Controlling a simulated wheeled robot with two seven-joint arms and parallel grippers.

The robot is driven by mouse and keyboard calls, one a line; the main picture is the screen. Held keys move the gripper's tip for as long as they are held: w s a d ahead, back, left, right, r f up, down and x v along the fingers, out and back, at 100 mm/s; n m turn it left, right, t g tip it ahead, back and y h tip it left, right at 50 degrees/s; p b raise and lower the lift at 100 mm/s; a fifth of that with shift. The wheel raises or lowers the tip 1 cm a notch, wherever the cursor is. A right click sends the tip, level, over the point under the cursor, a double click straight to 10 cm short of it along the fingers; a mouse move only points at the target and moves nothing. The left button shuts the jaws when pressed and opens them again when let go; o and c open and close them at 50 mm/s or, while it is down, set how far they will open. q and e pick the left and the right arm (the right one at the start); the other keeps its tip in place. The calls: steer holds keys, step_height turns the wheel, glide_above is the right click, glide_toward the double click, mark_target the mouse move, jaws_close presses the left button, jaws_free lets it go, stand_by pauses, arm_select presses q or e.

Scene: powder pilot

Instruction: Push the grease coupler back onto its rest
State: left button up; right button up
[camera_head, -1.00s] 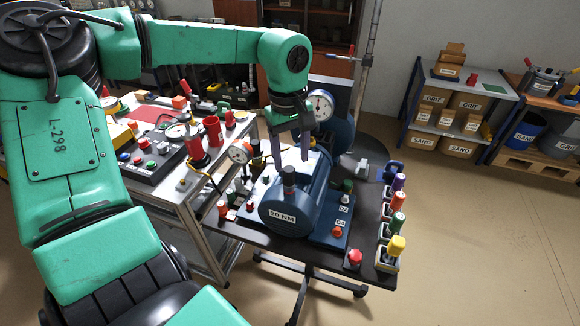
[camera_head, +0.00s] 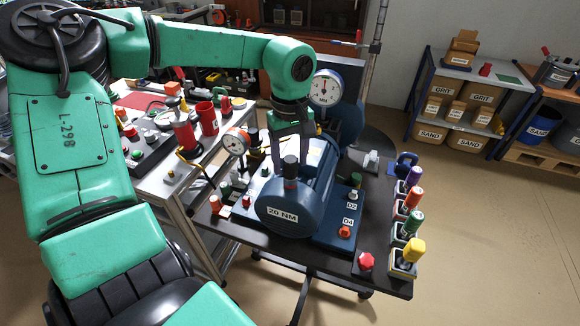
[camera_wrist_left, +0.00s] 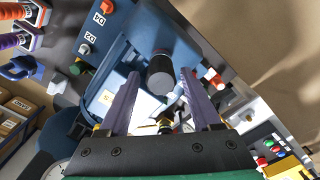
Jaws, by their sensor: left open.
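A dark cylinder with a red band (camera_head: 290,172) stands on top of the blue 20 NM drum unit (camera_head: 300,205); I take it for the grease coupler, but cannot be sure. In the left wrist view its round dark end (camera_wrist_left: 160,74) shows between the fingertips, with gaps on both sides. My left gripper (camera_head: 290,150) is open and empty, just above and behind the cylinder in the head view. Its two purple-grey fingers (camera_wrist_left: 160,76) point at the drum unit in the left wrist view. I cannot make out the rest. My right gripper is not in view.
A dial gauge (camera_head: 325,88) stands close behind my gripper, and another gauge (camera_head: 235,142) is to its left. Coloured handles (camera_head: 410,200) line the right side of the dark table (camera_head: 265,248). A red button (camera_head: 366,261) is at the front. The floor to the right is clear.

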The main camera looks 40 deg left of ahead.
mark_target(290, 159)
arm_select(q)
steer(key=shift+s+d+r, duration=0.25)
steer(key=c, duration=0.4)
jaws_close()
steer(key=shift+r+p, duration=0.85)
steer(key=shift+r, duration=0.25)
steer(key=shift+a+r+p, duration=0.2)
steer(key=shift+r+p, duration=0.15)
steer(key=shift+r, duration=0.15)
steer(key=shift+d+r+p, duration=0.1)
steer(key=shift+r+p, duration=0.4)
steer(key=shift+r, duration=0.3)
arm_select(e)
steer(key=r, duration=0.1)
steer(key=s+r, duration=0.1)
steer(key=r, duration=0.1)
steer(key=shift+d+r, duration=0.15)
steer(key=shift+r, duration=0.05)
arm_select(q)
steer(key=shift+f, duration=0.15)
